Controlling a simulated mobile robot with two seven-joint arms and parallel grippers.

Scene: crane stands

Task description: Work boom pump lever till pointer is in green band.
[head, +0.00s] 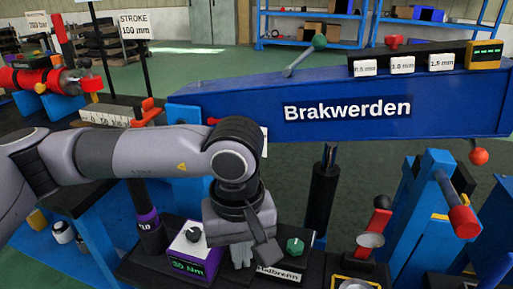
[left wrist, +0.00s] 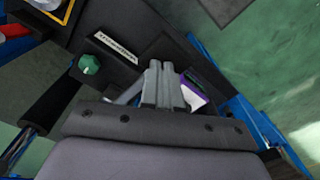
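The blue boom (head: 400,105) marked "Brakwerden" spans the right half of the head view. A lever with a green ball knob (head: 319,41) slants up from its top. A blue lever with a red grip (head: 463,221) stands at the right; I cannot tell which lever is the boom pump's. I see no pointer or green band clearly. My left gripper (head: 242,258) points down over the black bench, between the purple-sided "30 Nm" box and a green knob (head: 295,246). In the left wrist view its fingers (left wrist: 163,85) are together, with nothing seen between them. My right gripper is out of view.
The box with a dial (head: 194,234) is close left of my gripper. A dark cylinder (head: 321,195) rises under the boom. A red ball (head: 479,156) hangs near the boom's right end. Shelves stand behind.

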